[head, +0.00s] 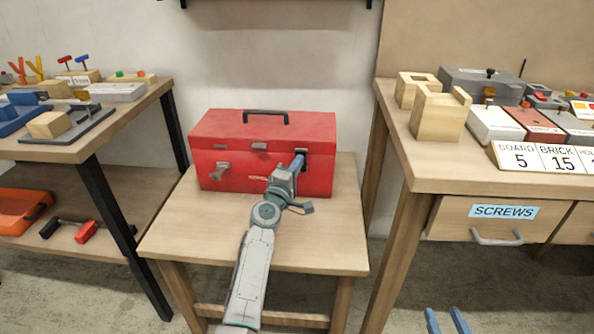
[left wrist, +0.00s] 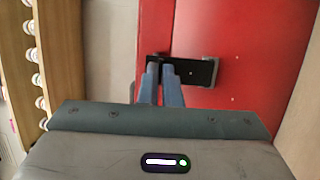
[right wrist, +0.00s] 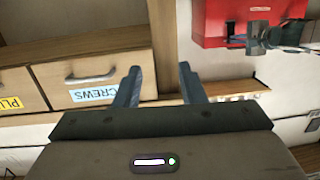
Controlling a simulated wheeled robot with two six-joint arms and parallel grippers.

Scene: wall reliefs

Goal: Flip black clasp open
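A red toolbox (head: 265,125) with a dark top handle stands on a small wooden table. The black clasp (head: 302,152) is on the right of its front, partly hidden by my left gripper. In the left wrist view the clasp is a dark plate (left wrist: 190,70) with a grey piece at its right end. My left gripper (head: 298,160) is at the clasp. Its fingertips (left wrist: 160,68) are close together over the plate's left part, with a narrow gap; whether they grip it is unclear. My right gripper (right wrist: 157,70) is open and empty, away from the toolbox, at the head view's bottom right.
A grey latch (head: 221,170) sticks out of the toolbox front at left. A workbench with wooden blocks (head: 438,115) and a SCREWS drawer (head: 490,220) stands right. Another bench (head: 90,140) stands left. The small table's front is clear except under my left arm.

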